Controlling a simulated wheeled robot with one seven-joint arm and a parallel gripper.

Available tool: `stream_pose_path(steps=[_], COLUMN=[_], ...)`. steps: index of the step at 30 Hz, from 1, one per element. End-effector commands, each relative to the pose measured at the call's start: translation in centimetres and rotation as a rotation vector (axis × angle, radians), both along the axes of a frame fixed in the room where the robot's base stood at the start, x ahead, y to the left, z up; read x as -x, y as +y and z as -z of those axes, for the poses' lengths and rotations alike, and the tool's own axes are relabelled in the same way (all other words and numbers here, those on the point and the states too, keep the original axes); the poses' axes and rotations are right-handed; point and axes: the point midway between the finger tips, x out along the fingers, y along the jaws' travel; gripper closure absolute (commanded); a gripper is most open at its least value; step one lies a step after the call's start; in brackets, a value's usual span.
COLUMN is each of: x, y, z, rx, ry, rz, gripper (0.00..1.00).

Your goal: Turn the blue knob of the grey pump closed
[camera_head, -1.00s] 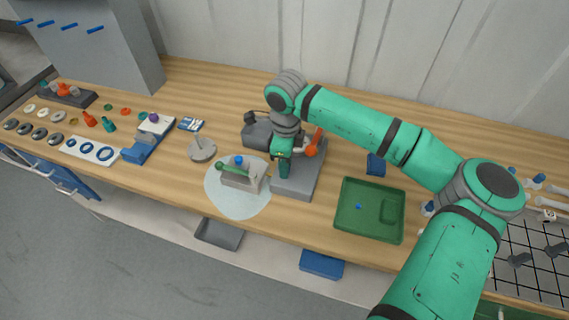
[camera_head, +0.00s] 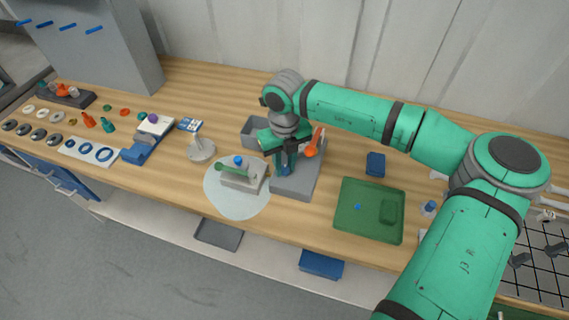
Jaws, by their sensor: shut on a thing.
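The grey pump (camera_head: 293,187) is a grey block on the table, right of the pale round mat, with an orange part (camera_head: 313,143) rising at its back right. My gripper (camera_head: 284,168) points down over the pump's left part. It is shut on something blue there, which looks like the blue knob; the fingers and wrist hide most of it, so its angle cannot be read.
Just left, a grey block (camera_head: 240,186) with a green lever and a blue cap (camera_head: 238,160) stands on the pale mat (camera_head: 222,206). A grey bin (camera_head: 252,130) is behind my gripper. A green tray (camera_head: 350,222) lies to the right. A lamp-like stand (camera_head: 200,152) is further left.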

Motion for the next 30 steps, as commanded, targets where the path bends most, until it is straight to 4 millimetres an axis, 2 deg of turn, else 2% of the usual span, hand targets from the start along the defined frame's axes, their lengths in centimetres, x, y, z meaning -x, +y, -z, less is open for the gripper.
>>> stream_pose_path(steps=[1,12,27,28,30], x=[-0.46,-0.44,-0.22,-0.21,-0.2], y=[-0.09,-0.51,-0.24,-0.23,-0.2], z=[-0.23,-0.21,-0.13,-0.12,-0.11], rx=[0.001,-0.002,0.004,0.004,0.003], ry=[-0.013,-0.013,-0.006,-0.006,-0.005], rz=[0.032,0.178,0.188,0.188,0.188], gripper=[0.99,0.99,0.99,0.75,0.58])
